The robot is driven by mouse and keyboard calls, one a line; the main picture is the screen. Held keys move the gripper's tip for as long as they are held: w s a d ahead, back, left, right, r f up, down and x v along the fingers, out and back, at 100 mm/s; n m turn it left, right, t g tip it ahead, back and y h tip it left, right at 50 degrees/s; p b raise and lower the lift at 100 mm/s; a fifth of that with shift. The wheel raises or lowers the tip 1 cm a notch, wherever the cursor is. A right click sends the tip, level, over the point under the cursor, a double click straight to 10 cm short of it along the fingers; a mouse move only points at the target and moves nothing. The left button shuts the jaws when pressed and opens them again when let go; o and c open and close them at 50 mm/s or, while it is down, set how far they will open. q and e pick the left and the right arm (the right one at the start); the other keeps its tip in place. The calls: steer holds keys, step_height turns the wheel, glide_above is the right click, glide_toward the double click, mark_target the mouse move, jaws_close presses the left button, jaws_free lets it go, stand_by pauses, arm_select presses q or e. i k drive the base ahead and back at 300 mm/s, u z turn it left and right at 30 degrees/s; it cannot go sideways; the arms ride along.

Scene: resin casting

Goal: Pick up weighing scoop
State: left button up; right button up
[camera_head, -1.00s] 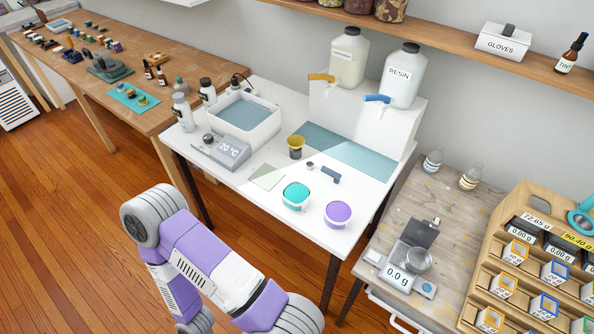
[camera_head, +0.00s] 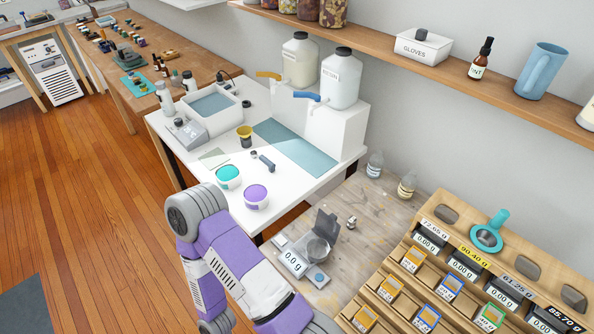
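A teal-handled tool with a round metallic cup or ring (camera_head: 487,237) lies on top of the wooden rack at the right; it may be the weighing scoop, but I cannot tell for sure. A small dark grey-handled tool (camera_head: 266,163) lies on the white table and has a scoop-like shape too. A purple and grey arm of mine crosses the bottom of the view. Neither of my grippers shows.
The wooden rack (camera_head: 448,213) holds labelled bins and weight displays. Two small bottles (camera_head: 375,165) stand at the back of the worn wooden bench. Resin jugs (camera_head: 341,78) stand on a white block. A shelf (camera_head: 440,69) runs above.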

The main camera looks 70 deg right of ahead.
mark_target(254, 153)
steer(key=z, duration=1.25)
